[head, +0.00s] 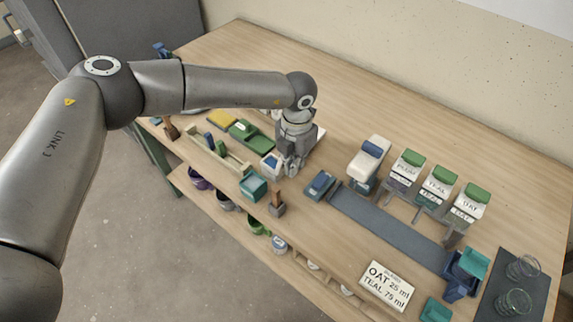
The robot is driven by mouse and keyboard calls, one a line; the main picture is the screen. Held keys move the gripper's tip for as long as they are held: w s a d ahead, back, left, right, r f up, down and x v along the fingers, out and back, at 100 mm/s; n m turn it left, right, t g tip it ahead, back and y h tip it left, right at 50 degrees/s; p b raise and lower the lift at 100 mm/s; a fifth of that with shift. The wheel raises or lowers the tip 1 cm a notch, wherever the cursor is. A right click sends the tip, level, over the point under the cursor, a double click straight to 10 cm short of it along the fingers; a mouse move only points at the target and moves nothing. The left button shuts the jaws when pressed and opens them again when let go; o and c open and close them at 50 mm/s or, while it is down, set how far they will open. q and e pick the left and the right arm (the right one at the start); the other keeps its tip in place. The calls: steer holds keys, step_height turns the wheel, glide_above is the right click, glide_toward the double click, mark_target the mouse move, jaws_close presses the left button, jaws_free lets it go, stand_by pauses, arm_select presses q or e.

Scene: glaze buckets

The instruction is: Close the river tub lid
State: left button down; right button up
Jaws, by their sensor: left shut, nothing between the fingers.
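My left gripper (291,168) points down over the front part of the wooden table, and its fingers are together with nothing between them. A small white tub with a blue top (270,164) stands just left of the fingertips; I cannot tell whether they touch. A teal box (253,187) stands in front of it, near the table's front edge. No label reading river is legible, so I cannot tell which of these is the river tub, nor how its lid sits. My right gripper is not in view.
Right of the gripper are a blue block (319,184), a dark runner (388,222), a white dispenser (369,158) and labelled, green-topped dispensers (437,182). A card (386,287) and glasses (513,302) stand further right. Several cups sit on the shelf below. The back of the table is clear.

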arm_select(q)
steer(key=shift+w+a+b, duration=0.35)
steer(key=shift+w+a, duration=0.35)
steer(key=shift+a, duration=0.25)
steer(key=shift+w+a+b, duration=0.3)
steer(key=shift+w+a, duration=0.4)
steer(key=shift+a, duration=0.25)
steer(key=shift+r, duration=0.15)
steer(key=shift+s+d+r+p, duration=0.15)
steer(key=shift+r+p, duration=0.4)
steer(key=shift+r, duration=0.6)
steer(key=shift+s+d+r+p, duration=0.15)
steer(key=shift+r+p, duration=0.45)
steer(key=shift+r, duration=0.5)
steer(key=shift+s+d+r+p, duration=0.15)
steer(key=shift+r+p, duration=0.4)
steer(key=shift+r, duration=0.6)
steer(key=shift+w, duration=0.1)
steer(key=shift+f, duration=0.1)
